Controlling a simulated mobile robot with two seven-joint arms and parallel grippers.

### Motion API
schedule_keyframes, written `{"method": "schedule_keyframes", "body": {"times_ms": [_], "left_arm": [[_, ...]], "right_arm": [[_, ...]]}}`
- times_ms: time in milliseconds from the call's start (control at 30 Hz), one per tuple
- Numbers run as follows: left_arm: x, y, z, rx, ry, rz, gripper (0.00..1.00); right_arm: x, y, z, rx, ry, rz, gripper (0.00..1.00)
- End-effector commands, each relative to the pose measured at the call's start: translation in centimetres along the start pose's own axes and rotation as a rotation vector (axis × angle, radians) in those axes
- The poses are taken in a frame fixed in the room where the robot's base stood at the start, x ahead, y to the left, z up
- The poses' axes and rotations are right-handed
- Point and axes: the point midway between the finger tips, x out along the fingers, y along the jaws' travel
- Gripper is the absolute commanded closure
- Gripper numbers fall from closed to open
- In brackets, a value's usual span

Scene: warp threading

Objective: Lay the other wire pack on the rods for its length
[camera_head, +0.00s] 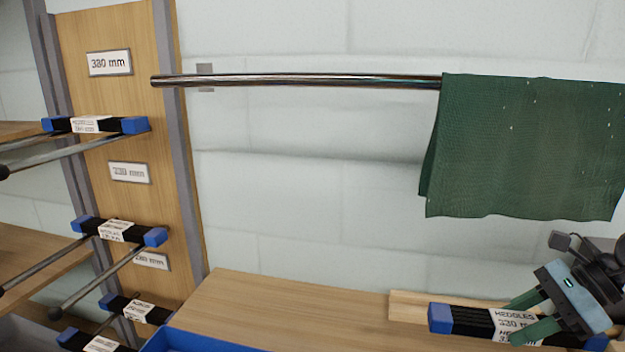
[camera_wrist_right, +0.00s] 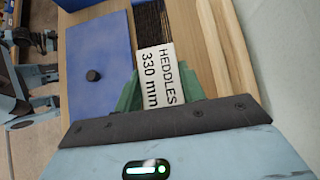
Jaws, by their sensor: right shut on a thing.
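A heddle wire pack (camera_head: 470,319) with blue ends and a white label reading "HEDDLES 330 mm" is at the lower right, low over the wooden worktop. My right gripper (camera_head: 527,315) is shut on it around the label; the label also shows between the green fingers in the right wrist view (camera_wrist_right: 162,78). Whether the pack touches the worktop I cannot tell. On the left, pairs of rods (camera_head: 100,277) stick out from a wooden panel with length signs. My left gripper is not in view.
More packs (camera_head: 137,308) lie lower. A green cloth (camera_head: 525,145) hangs from a metal bar (camera_head: 300,80). A blue tray (camera_head: 195,340) sits at the worktop (camera_head: 290,305) front.

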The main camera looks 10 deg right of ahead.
Motion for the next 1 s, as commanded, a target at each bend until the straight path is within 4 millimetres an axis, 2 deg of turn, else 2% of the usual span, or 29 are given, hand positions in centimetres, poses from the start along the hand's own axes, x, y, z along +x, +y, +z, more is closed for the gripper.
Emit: {"method": "schedule_keyframes", "body": {"times_ms": [333,567,767,1000], "left_arm": [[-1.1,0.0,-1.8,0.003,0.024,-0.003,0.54],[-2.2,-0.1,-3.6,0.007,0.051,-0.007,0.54],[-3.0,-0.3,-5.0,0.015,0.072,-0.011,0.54],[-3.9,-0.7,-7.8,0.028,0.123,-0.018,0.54]], "right_arm": [[3.1,2.6,-0.7,0.018,-0.009,-0.017,1.00],[6.0,4.9,0.6,0.032,-0.012,-0.037,1.00],[8.4,6.8,3.4,0.048,-0.013,-0.058,1.00],[10.3,8.9,8.4,0.077,-0.014,-0.089,1.00]]}}
